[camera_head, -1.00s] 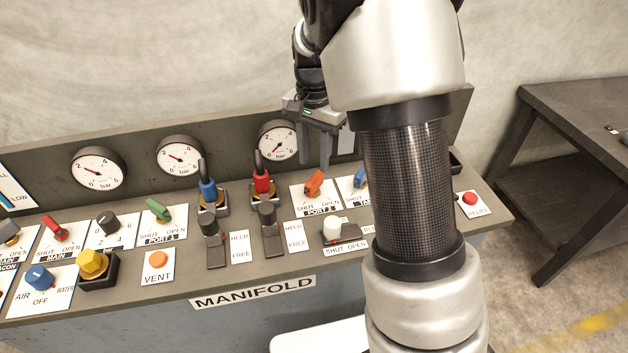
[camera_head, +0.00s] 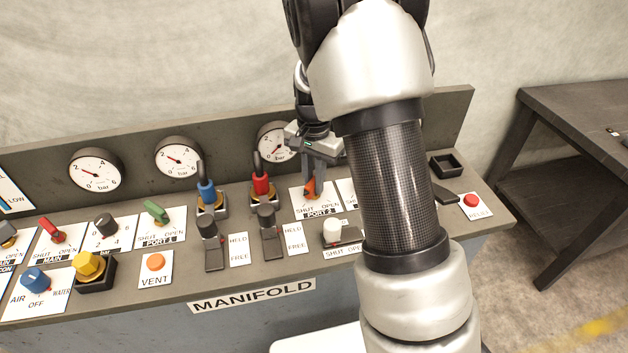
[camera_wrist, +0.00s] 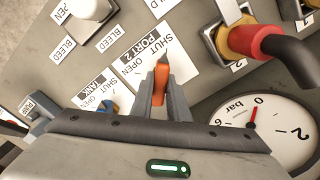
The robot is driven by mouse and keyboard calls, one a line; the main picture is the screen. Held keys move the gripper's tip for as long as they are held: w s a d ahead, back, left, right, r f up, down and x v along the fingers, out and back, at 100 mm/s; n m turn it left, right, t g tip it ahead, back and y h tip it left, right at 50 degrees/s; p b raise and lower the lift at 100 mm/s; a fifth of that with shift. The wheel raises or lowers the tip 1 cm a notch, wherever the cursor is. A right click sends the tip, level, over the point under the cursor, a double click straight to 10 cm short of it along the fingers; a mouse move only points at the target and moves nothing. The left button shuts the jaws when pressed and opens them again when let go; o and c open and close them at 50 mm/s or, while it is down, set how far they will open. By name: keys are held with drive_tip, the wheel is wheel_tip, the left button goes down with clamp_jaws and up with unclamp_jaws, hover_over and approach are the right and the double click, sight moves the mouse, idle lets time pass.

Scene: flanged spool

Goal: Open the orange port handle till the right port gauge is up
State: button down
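The orange port handle (camera_head: 312,188) sits on the PORT 2 plate, marked SHUT and OPEN. It shows between my fingers in the wrist view (camera_wrist: 160,84). My gripper (camera_head: 314,183) is down at the panel, one finger on each side of the handle. I see no clear gap between fingers and handle, so it looks shut on it. The right port gauge (camera_head: 268,139) is partly hidden by my gripper in the head view. In the wrist view the gauge (camera_wrist: 275,125) shows its red needle at about 0.
A red-collared hose fitting (camera_wrist: 244,40) stands close by the PORT 2 plate, and a blue handle (camera_wrist: 108,106) is on the TANK plate on the other side. A white knob (camera_head: 332,232) and black levers (camera_head: 268,230) stand in front. My arm hides part of the panel's right side.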

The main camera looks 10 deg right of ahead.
drive_tip(key=shift+n, duration=0.4)
drive_tip(key=n, duration=0.3)
drive_tip(key=shift+n, duration=0.3)
drive_tip(key=n, duration=0.4)
drive_tip(key=shift+n, duration=0.3)
drive_tip(key=n+p, duration=0.1)
drive_tip(key=n, duration=0.3)
drive_tip(key=shift+n, duration=0.3)
drive_tip(key=n, duration=0.4)
drive_tip(key=shift+p, duration=0.4)
drive_tip(key=shift+n, duration=0.3)
drive_tip(key=c, duration=1.7)
unclamp_jaws()
drive_tip(key=shift+r, duration=0.1)
